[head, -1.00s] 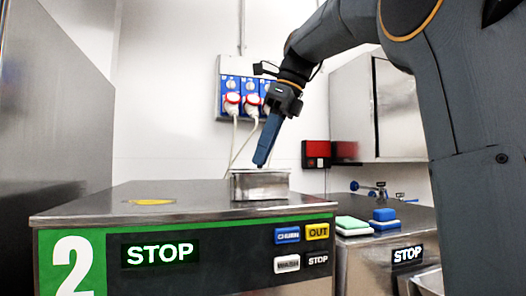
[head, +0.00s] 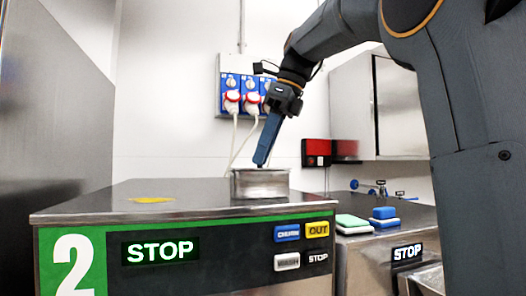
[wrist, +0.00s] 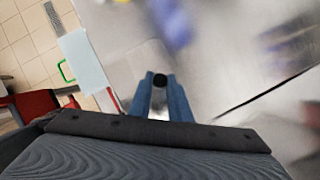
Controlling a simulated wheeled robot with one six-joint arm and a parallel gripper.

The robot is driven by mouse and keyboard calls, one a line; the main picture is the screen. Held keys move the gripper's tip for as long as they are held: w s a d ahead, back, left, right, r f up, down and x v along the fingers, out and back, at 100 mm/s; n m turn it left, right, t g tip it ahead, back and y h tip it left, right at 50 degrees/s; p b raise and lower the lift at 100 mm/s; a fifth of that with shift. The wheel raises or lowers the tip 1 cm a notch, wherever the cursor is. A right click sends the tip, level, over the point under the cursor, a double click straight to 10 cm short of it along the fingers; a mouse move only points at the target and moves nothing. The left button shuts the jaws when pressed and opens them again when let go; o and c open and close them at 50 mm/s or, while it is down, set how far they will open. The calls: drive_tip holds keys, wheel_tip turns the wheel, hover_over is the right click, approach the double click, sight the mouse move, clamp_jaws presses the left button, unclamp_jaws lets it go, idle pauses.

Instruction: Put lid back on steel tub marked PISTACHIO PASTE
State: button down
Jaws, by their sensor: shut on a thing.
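A round steel tub (head: 260,186) stands upright on the steel top of machine 2. No marking is readable on it. My blue-fingered gripper (head: 261,163) reaches down from the upper right, with its tips at the tub's top rim. In the wrist view, my gripper (wrist: 160,95) is shut on a small dark round knob (wrist: 160,80), which looks like the lid's knob. The lid itself is not clearly distinguishable, and I cannot tell whether it is seated on the rim.
The machine top (head: 200,203) is clear around the tub, except for a flat yellow patch (head: 152,200) at left. Blue switches and red plugs (head: 243,97) are on the wall behind. Coloured sponges (head: 383,216) lie on the lower unit at right.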

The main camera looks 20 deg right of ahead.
drive_tip(key=c, duration=1.1)
unclamp_jaws()
drive_tip(key=shift+r, duration=0.1)
drive_tip(key=shift+r, duration=3.4)
